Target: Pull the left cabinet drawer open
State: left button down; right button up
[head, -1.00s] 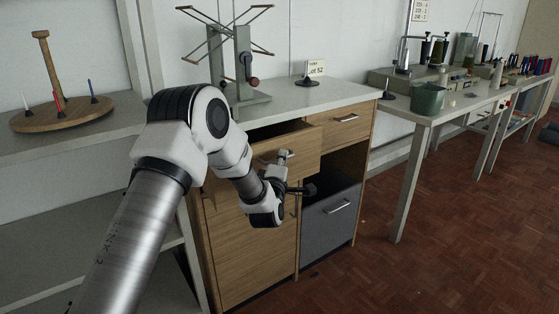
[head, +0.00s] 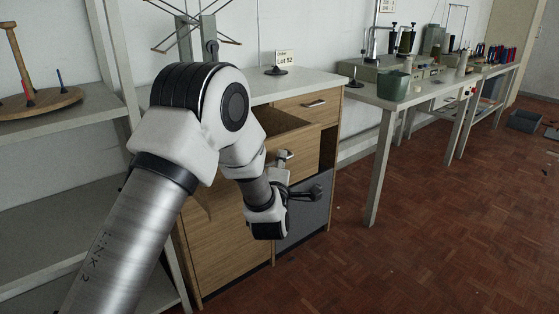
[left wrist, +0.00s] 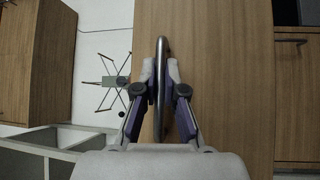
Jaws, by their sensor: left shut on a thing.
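The left cabinet drawer (head: 304,153) has a wooden front and stands out from the cabinet, with its open top showing in the head view. Its front (left wrist: 215,75) fills the middle of the left wrist view. My left gripper (left wrist: 160,88) is shut on the drawer's metal bar handle (left wrist: 162,50), with one finger on each side of the bar. In the head view my left wrist hangs in front of the drawer and hides part of its front and most of the fingers. My right gripper is in neither view.
The right drawer (head: 308,106) is shut. A grey front (head: 304,218) is below it. A shelf (head: 60,123) stands at left, and a table with a green pot (head: 394,85) at right. The floor (head: 430,230) in front is clear.

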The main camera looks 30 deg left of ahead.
pick_arm(q)
jog(key=shift+f, duration=0.15)
jog(key=c, duration=1.3)
grip_release()
jog(key=shift+c, duration=0.2)
jog(key=shift+o, duration=0.5)
jog(key=shift+s+a, duration=0.1)
jog(key=shift+a, duration=0.05)
jog(key=v, duration=1.2)
